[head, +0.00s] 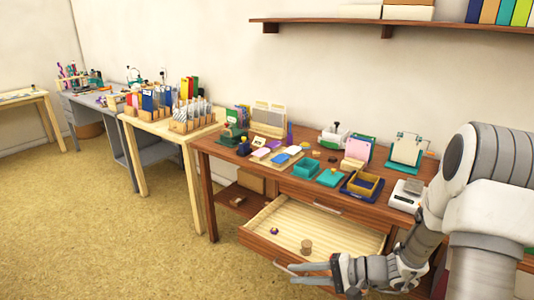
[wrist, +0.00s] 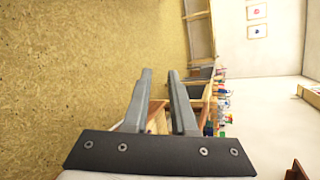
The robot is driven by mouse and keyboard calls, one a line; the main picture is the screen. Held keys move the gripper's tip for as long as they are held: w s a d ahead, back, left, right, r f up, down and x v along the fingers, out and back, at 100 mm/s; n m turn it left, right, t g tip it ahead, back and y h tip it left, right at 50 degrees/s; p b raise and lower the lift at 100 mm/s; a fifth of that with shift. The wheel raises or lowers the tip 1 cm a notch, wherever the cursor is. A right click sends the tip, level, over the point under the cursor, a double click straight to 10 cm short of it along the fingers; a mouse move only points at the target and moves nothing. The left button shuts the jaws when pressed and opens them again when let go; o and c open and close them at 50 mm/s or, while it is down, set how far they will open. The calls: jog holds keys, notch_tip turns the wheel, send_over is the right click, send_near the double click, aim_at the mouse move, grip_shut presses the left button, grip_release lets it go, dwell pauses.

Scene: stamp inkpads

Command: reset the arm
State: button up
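My arm enters from the right in the head view and reaches down in front of the wooden desk (head: 222,150). My gripper (head: 293,273) is low, in front of the desk's open drawer (head: 283,210), and points left. In the wrist view, my gripper (wrist: 160,73) has its two fingers apart with nothing between them. The drawer holds a wooden stamp-like piece (head: 306,246) and a small dark blue and purple item (head: 274,231).
A shelf (head: 330,27) hangs above. More tables stand at left. The floor (head: 110,240) at left is clear.

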jog(key=s+a+r+n+g+h, duration=0.2)
jog(key=s+r+n+g+h, duration=0.3)
jog(key=s+r, duration=0.55)
jog(key=s+d+r+n+t+h, duration=0.3)
jog(key=s+d+r+t+h, duration=0.45)
jog(key=r, duration=0.25)
notch_tip(320, 180, up, 15)
jog(key=g+p, duration=0.1)
jog(key=p, duration=1.4)
jog(key=shift+s+d+h+p, duration=0.15)
jog(key=shift+s+h+p, duration=0.15)
jog(key=shift+h, duration=0.05)
